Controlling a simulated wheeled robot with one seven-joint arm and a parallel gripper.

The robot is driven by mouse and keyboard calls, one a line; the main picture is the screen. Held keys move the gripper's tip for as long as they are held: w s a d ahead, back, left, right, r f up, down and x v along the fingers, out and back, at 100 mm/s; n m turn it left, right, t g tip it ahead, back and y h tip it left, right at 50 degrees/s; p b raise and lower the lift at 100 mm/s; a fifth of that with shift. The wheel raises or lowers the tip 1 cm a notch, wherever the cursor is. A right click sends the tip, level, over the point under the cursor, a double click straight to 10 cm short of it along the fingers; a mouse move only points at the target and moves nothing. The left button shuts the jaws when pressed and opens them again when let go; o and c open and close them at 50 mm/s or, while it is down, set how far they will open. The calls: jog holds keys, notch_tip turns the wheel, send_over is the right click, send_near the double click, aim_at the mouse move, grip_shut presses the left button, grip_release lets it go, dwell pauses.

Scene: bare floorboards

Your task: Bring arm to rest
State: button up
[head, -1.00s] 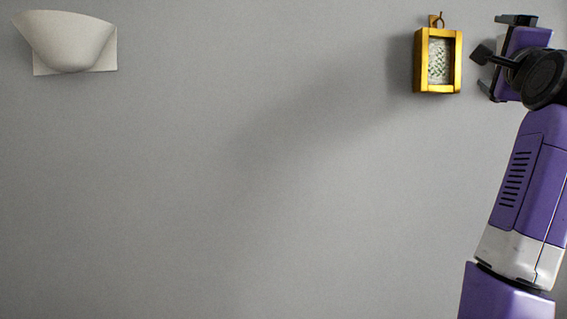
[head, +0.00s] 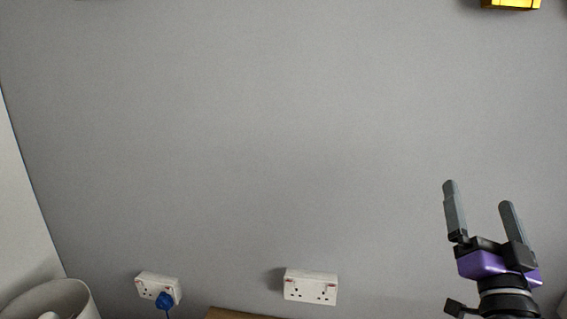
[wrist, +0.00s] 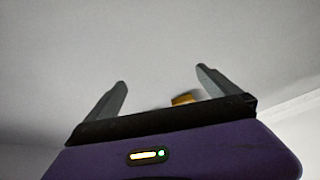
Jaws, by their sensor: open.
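My gripper (head: 482,195) is at the lower right of the head view, its two grey fingers pointing up and spread apart with nothing between them. It is in front of the grey wall. In the wrist view my gripper (wrist: 162,85) also shows open. The yellow frame (head: 511,3) hangs on the wall at the top right of the head view, mostly cut off by the edge. In the wrist view a small yellow piece (wrist: 183,99), probably the same frame, shows beyond the fingers.
Two white wall sockets, one on the left (head: 147,284) with a blue plug (head: 165,300) and one in the middle (head: 310,287), are low on the wall. A pale rounded object (head: 60,298) is at the lower left. A wooden edge (head: 235,314) shows at the bottom. The wall between is bare.

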jog(key=s+a+f+n+g+y, duration=0.2)
jog(key=s+a+f, duration=0.3)
jog(key=s+f, duration=0.5)
jog(key=s+a+f+n+g+y+b, duration=0.1)
jog(key=s+a+f+n+g+y, duration=0.2)
jog(key=s+a+f, duration=0.3)
jog(key=s+a+f+n+g+y+b, duration=0.1)
jog(key=s+a+f, duration=0.4)
jog(key=s+f, duration=1)
jog(key=s+n+g+y, duration=0.1)
jog(key=s, duration=0.7)
jog(key=shift+a+n+g, duration=0.15)
jog(key=shift+n+g, duration=0.25)
